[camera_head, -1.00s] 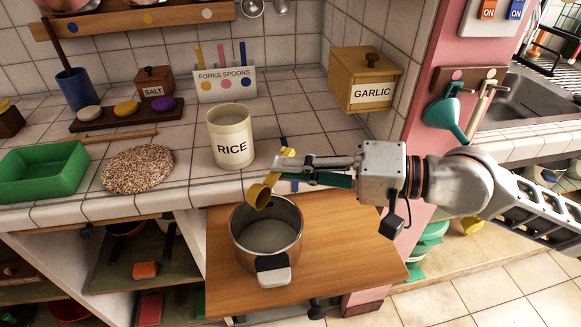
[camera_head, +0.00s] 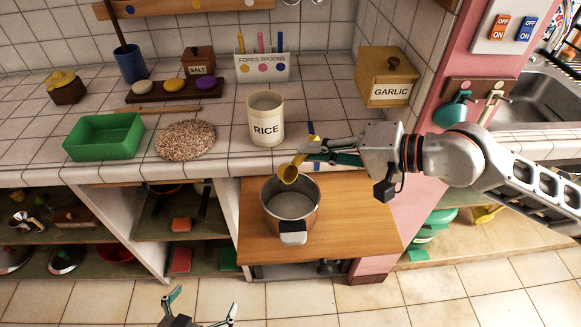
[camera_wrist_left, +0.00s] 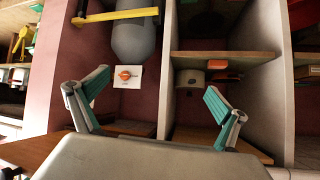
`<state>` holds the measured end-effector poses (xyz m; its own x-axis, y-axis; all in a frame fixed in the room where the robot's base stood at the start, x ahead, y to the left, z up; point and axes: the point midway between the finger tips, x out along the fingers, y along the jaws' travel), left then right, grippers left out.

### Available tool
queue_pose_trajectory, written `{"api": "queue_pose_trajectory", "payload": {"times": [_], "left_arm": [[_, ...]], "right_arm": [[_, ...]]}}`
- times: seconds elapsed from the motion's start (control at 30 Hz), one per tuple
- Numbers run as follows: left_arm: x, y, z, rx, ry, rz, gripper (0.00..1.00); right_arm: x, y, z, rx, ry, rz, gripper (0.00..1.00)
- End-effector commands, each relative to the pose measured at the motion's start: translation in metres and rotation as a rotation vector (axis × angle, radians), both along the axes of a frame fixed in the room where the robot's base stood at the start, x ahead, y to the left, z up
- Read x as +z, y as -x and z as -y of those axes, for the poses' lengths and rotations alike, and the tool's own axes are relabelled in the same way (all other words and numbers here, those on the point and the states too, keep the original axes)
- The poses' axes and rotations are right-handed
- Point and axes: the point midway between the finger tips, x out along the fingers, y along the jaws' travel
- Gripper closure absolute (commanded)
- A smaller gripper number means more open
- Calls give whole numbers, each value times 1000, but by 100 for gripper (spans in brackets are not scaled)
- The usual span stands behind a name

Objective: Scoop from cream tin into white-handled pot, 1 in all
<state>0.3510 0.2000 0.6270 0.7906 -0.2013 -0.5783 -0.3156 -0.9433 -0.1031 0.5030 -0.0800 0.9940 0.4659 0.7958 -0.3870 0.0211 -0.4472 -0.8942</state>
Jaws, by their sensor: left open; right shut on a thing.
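The cream tin (camera_head: 266,130), labelled RICE, stands upright and open on the tiled counter. The steel pot (camera_head: 271,208) with its white-ended handle (camera_head: 293,238) stands on a wooden pull-out board below the counter edge. My right gripper (camera_head: 312,153) is shut on the yellow scoop (camera_head: 289,173), whose cup is tilted above the pot's far rim. Whether the scoop holds anything I cannot tell. The pot's inside looks pale grey; any contents are unclear. My left gripper (camera_head: 204,303) is open and empty, low in front of the shelves; it also shows in the left wrist view (camera_wrist_left: 156,85).
The wooden board (camera_head: 350,215) has free room right of the pot. On the counter are a green tray (camera_head: 104,151), a round speckled mat (camera_head: 186,139), a utensil holder (camera_head: 262,68) and the GARLIC box (camera_head: 387,77). Open shelves (camera_head: 60,233) lie below the counter.

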Motion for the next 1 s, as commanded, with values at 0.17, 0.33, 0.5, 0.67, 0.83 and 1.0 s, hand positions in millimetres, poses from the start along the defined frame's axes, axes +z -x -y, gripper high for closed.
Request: {"api": "queue_pose_trajectory", "payload": {"times": [0.17,0.33,0.5,0.67,0.83,1.0], "left_arm": [[22,-7,-1,1,-2,16,0],[39,-11,-2,2,-1,26,0],[55,-13,-2,2,-2,32,0],[70,-14,-2,2,-3,34,0],[85,-13,-7,8,-13,27,0],[67,-3,-27,35,-42,-17,0]], "right_arm": [[5,0,0,-16,29,-29,100],[5,0,0,-31,58,-59,100],[7,0,0,-48,92,-91,100],[7,-1,0,-64,122,-123,100],[10,0,-1,-90,174,-175,100],[9,-2,-1,-123,240,-235,100]]}}
